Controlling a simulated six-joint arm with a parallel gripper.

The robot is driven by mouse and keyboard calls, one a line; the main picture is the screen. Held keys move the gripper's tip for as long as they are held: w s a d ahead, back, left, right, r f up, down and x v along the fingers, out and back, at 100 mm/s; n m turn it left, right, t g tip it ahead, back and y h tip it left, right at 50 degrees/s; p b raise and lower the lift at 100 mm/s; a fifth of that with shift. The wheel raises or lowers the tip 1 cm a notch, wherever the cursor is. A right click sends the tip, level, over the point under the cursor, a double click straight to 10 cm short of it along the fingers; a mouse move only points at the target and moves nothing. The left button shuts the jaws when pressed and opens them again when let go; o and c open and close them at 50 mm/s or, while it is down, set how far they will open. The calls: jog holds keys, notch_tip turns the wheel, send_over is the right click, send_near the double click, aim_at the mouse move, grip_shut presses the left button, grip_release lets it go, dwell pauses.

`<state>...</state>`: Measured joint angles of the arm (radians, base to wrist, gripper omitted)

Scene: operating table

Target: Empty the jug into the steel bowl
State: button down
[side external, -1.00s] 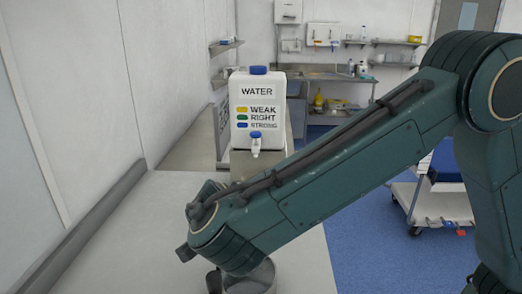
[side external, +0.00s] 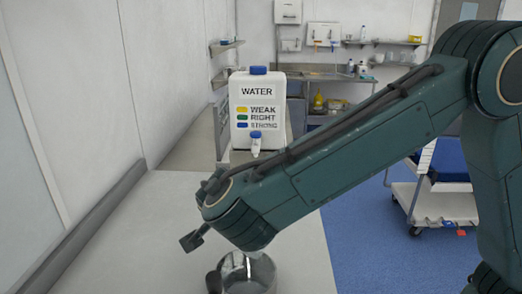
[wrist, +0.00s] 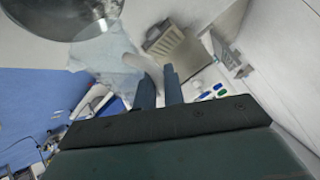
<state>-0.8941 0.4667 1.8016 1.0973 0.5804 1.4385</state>
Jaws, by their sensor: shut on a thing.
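My gripper (wrist: 158,86) shows in the wrist view as two dark fingers close together. It is shut on the clear jug (wrist: 107,50), whose see-through wall shows beside and beyond the fingers. I cannot tell how much is in the jug. The steel bowl (wrist: 62,14) is at the top left of the wrist view, close to the jug and cut by the frame edge. In the side view a shiny round vessel (side external: 250,274), probably the bowl, stands on the pale table below my wrist. The gripper's fingers and the jug cannot be made out there.
A white water container (side external: 258,105) with a blue cap and tap stands beyond the table. A wall (side external: 70,90) runs along the left. The pale tabletop (side external: 150,225) is clear left of my wrist. A white trolley (side external: 435,200) stands on the blue floor at right.

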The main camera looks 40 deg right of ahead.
jog(key=shift+w+d+f+g+y, duration=0.1)
jog(key=shift+w+d+g+y, duration=0.05)
jog(key=shift+d+y, duration=0.3)
jog(key=shift+w+d+f+g+y, duration=0.1)
jog(key=shift+w+d+g+y, duration=0.05)
jog(key=shift+d+y, duration=0.3)
jog(key=shift+d+m, duration=0.1)
jog(key=shift+m, duration=0.2)
jog(key=w+d+f+m+g+y+b, duration=0.1)
jog(key=w+d+f+g+y, duration=0.1)
jog(key=d+y, duration=0.4)
jog(key=shift+d+f+m+g+y+b, duration=0.25)
jog(key=shift+f+m+g+y+b, duration=0.1)
jog(key=shift+f+y, duration=0.6)
dwell(0.7)
jog(key=shift+w+d+f+m+g+y+b, duration=0.4)
jog(key=shift+d+f+y, duration=0.55)
jog(key=shift+y, duration=0.75)
jog(key=shift+w+d+f+m+g+y+b, duration=0.15)
jog(key=shift+d+f+m+y+b, duration=0.45)
jog(key=shift+d+y, duration=0.75)
jog(key=shift+w+d+f+m+g+y+b, duration=0.3)
jog(key=shift+d+f+y, duration=0.5)
jog(key=shift+y, duration=1.2)
